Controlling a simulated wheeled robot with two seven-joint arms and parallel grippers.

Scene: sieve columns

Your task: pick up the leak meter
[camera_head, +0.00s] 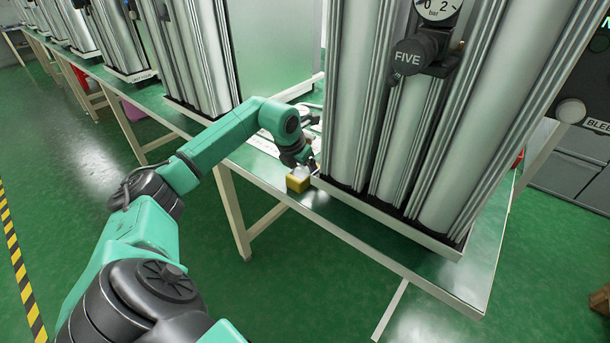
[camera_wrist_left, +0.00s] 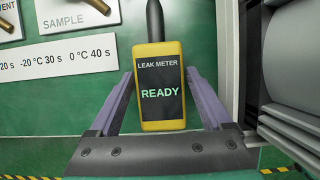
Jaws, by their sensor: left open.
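The leak meter (camera_wrist_left: 160,88) is a yellow handheld unit with a black face reading "LEAK METER" and "READY" and a dark probe at its top end. In the left wrist view it lies between the two purple-grey fingers of my left gripper (camera_wrist_left: 160,105), with the jaws open around it. In the head view the yellow leak meter (camera_head: 298,180) is at the front edge of the green table, and my left gripper (camera_head: 308,165) is right at it, partly hiding it. My right gripper does not show.
A tall column unit marked "FIVE" (camera_head: 407,58) stands on the table just right of the leak meter. A label strip (camera_wrist_left: 58,57) and a "SAMPLE" plate (camera_wrist_left: 75,15) lie left of it. More columns (camera_head: 185,60) stand further left. The floor in front is clear.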

